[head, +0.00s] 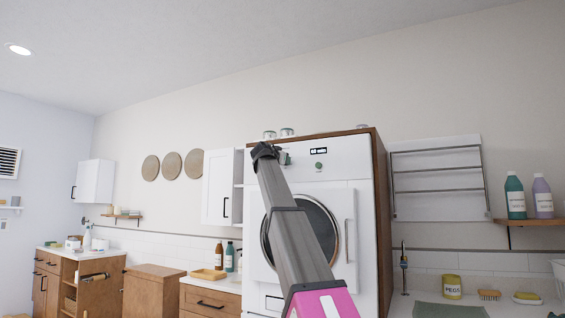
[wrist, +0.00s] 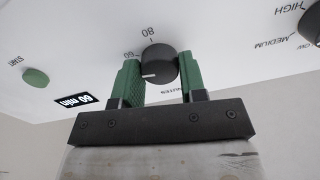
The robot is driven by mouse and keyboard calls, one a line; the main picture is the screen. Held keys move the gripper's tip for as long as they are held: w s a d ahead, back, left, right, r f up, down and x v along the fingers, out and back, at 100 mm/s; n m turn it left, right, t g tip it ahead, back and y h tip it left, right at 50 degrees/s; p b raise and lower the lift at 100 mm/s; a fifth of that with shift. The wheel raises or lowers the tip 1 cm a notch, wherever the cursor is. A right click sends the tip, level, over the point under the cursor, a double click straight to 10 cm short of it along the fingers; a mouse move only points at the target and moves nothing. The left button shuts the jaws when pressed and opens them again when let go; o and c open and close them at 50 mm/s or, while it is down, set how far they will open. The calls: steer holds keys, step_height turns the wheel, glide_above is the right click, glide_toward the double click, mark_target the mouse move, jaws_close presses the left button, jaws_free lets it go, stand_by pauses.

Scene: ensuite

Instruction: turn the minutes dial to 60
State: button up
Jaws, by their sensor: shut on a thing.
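The minutes dial (wrist: 160,62) is a dark round knob on the white panel in the wrist view, with a white pointer line toward the picture's left. The printed 80 is above it and the 60 at its upper left; the MINUTES label is partly hidden. A small display (wrist: 73,103) reads 60 min. My gripper (wrist: 161,75) has its green fingers on either side of the dial and is shut on it. In the head view my gripper (head: 272,155) is at the upper left of the machine's front (head: 345,165), and the dial is hidden.
A green start button (wrist: 35,77) is left of the display in the wrist view. Another dial (wrist: 312,25) with MEDIUM and HIGH marks is at the right edge. A wooden surround (head: 381,220) frames the machine. A wall rack (head: 437,175) hangs to its right.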

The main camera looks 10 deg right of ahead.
steer(key=shift+f+m, duration=0.1)
steer(key=shift+m, duration=1.8)
steer(key=o, duration=0.9)
steer(key=v, duration=1.1)
